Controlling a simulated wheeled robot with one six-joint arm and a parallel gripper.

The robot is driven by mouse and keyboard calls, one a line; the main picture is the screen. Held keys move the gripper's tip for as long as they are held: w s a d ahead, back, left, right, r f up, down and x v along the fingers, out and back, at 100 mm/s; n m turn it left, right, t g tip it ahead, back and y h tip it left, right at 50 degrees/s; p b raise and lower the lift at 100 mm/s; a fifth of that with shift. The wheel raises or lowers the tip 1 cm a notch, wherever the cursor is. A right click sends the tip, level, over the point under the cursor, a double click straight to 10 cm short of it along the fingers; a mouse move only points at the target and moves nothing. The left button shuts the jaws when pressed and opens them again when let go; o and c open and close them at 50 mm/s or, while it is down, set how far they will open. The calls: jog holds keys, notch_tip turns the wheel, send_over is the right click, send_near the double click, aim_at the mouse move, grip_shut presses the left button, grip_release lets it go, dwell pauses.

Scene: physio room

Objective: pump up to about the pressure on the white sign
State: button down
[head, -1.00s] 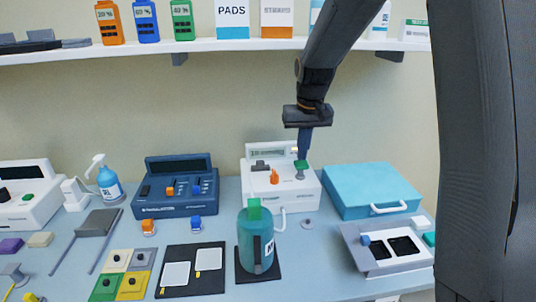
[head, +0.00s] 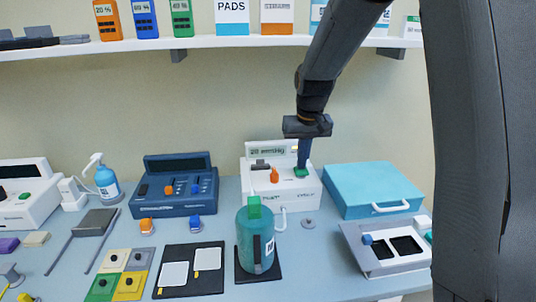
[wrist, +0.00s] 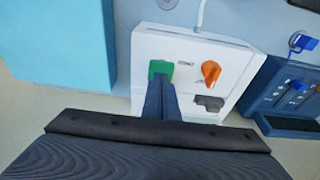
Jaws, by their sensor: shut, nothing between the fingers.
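The white pump unit (head: 256,190) stands at the back of the table, with an orange knob (head: 274,176) and a green button (head: 301,172) on top. Its upright display (head: 267,151) shows a figure with "mmHg"; the digits are too small to read surely. My gripper (head: 303,164) is shut and empty, pointing down with its tips on the green button. In the wrist view the closed fingers (wrist: 160,82) meet the green button (wrist: 160,69), which looks pressed. I cannot make out a separate white sign with a pressure on it.
A teal jug-like cylinder (head: 254,238) with a pale hose stands on a dark pad in front of the unit. A blue case (head: 365,181) lies to the right and a dark blue console (head: 178,191) to the left. A shelf (head: 227,44) runs above.

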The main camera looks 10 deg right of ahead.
jog(key=shift+f, duration=0.1)
jog(key=shift+w+p+v, duration=0.2)
jog(key=shift+p+v, duration=0.65)
jog(key=shift+v, duration=0.15)
jog(key=shift+w+p+v, duration=0.2)
jog(key=shift+p+v, duration=0.6)
jog(key=shift+v, duration=0.2)
jog(key=shift+s+b+x, duration=0.2)
jog(key=shift+b+x, duration=0.25)
jog(key=shift+x, duration=0.55)
jog(key=shift+s+b+x, duration=0.2)
jog(key=shift+b+x, duration=0.25)
jog(key=shift+x, duration=0.55)
jog(key=shift+w+p+v, duration=0.2)
jog(key=shift+p+v, duration=0.65)
jog(key=shift+v, duration=0.15)
jog(key=shift+w+p+v, duration=0.2)
jog(key=shift+p+v, duration=0.6)
jog(key=shift+v, duration=0.2)
